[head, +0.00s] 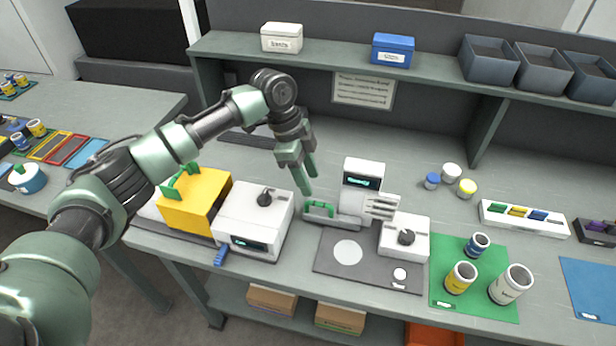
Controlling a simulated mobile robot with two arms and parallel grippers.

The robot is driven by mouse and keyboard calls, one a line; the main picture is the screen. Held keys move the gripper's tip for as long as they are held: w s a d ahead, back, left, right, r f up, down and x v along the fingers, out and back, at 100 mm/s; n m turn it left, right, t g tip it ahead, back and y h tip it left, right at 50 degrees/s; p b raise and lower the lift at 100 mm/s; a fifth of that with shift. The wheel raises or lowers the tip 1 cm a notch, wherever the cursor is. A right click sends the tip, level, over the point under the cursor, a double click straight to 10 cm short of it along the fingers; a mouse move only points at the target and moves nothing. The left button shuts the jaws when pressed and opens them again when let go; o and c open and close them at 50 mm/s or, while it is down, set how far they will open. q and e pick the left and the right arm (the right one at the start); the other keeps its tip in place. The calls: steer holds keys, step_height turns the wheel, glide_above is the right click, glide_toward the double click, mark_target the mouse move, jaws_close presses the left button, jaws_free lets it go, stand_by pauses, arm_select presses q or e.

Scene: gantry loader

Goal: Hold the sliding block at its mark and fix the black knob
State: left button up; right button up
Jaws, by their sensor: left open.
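A grey block with a green handle (320,209) sits at the left of a small machine with a white display head (363,178); I cannot tell for sure that it is the sliding block. A white finned part (382,206) is to its right. One black knob (406,237) is on a white box at the right of the machine. Another black knob (264,198) is on a white box with a display at the left. My left gripper (309,186) is open and empty, pointing down just above the green handle. No mark is clearly readable. My right gripper is out of view.
A yellow box (196,202) with a green handle stands at the left. A grey plate (330,262) lies in front of the machine. A green mat (440,270) with several jars is at the right. The shelf (300,56) above holds bins.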

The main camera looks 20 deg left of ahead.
mark_target(318, 203)
arm_select(q)
steer(key=b+x, duration=0.5)
steer(key=shift+f, duration=0.25)
steer(key=shift+d+f, duration=0.2)
steer(key=shift+f, duration=0.05)
steer(key=shift+x, duration=1.35)
steer(key=shift+r, duration=0.1)
steer(key=shift+p, duration=0.45)
